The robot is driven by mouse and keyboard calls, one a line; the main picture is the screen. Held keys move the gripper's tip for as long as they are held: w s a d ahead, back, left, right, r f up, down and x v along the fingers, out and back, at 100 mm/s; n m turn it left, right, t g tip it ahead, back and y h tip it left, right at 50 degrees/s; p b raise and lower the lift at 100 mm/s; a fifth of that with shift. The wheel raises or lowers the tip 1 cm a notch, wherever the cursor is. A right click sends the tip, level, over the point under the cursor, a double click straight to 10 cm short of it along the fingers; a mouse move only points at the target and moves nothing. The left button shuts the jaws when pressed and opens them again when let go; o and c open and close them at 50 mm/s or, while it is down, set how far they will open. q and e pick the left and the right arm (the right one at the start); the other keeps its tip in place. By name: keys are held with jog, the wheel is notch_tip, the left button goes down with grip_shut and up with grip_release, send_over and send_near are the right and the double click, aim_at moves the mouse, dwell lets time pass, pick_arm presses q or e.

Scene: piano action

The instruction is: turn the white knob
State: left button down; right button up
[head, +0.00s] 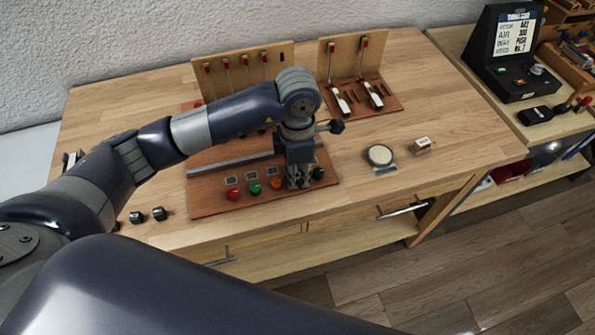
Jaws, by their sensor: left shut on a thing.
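A brown wooden board (209,205) on the workbench carries a row of colored knobs along its front. The red knob (233,194), green knob (255,189), orange knob (277,184) and black knob (318,173) show. My left gripper (298,184) points down at the place between the orange and black knobs. It is shut on the knob there, taken to be the white knob from its place in the row. The fingers hide that knob, so its color and turn angle cannot be seen. My right gripper is not in view.
Upright wooden panels with red-tipped parts (245,72) and a second rack (362,95) stand at the back. A dark device with a screen (510,50) stands at far right.

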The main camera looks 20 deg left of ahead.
pick_arm(q)
jog(key=c, duration=1.4)
grip_release()
jog(key=shift+r, duration=0.1)
notch_tip(320, 180, up, 12)
